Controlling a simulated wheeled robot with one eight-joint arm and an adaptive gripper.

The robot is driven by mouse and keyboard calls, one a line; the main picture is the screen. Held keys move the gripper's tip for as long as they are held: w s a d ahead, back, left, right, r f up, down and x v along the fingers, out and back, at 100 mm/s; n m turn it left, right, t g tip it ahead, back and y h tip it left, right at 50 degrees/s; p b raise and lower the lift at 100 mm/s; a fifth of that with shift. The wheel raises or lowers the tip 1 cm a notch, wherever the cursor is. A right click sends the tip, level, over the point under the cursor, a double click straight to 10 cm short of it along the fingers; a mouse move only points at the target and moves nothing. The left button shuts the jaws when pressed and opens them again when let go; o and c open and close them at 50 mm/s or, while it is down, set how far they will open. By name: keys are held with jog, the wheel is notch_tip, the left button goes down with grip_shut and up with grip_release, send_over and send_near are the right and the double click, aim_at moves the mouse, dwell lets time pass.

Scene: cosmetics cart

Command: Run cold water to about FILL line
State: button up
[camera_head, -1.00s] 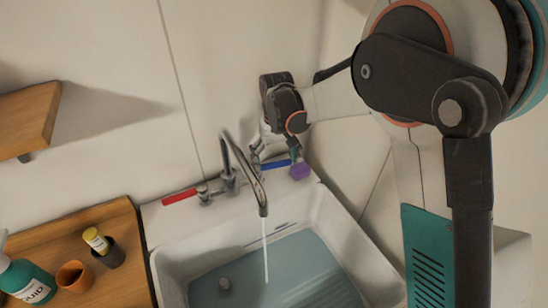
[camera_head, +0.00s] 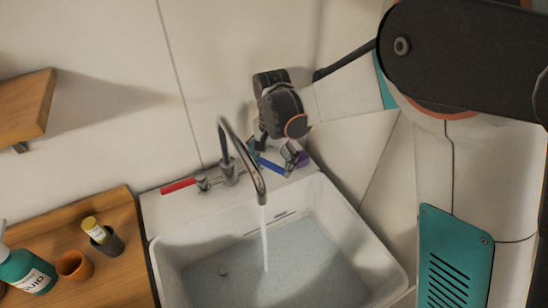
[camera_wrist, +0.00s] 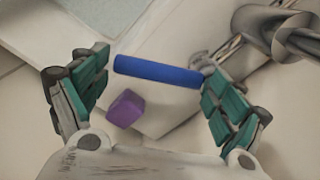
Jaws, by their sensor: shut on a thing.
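The sink basin (camera_head: 330,200) is pale and holds water (camera_head: 290,255) over its floor. A steel faucet (camera_head: 240,150) stands at its back rim, and a stream (camera_head: 265,240) falls from the spout. A red handle (camera_head: 178,186) is left of the faucet. A blue handle (camera_head: 270,167) is right of it. My gripper (camera_head: 275,152) reaches down at the blue handle. I cannot make out FILL lettering; a small dark mark (camera_head: 280,214) shows on the basin's back wall.
A purple block (camera_wrist: 126,108) sits on the rim beside the blue handle, close to my fingers. A wooden counter (camera_head: 110,215) at left holds a teal bottle (camera_head: 25,270), an orange cup (camera_head: 73,265) and a dark holder (camera_head: 108,243). A wooden shelf (camera_head: 25,105) juts out above.

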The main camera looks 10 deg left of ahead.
jog(key=shift+s+f+m, duration=0.2)
jog(key=shift+s+m, duration=0.25)
jog(key=shift+m, duration=0.35)
jog(key=o, duration=1.3)
jog(key=shift+w, duration=0.15)
jog(key=shift+r, duration=0.15)
jog(key=shift+r, duration=0.25)
notch_tip(320, 180, up, 11)
jog(key=shift+r, duration=0.15)
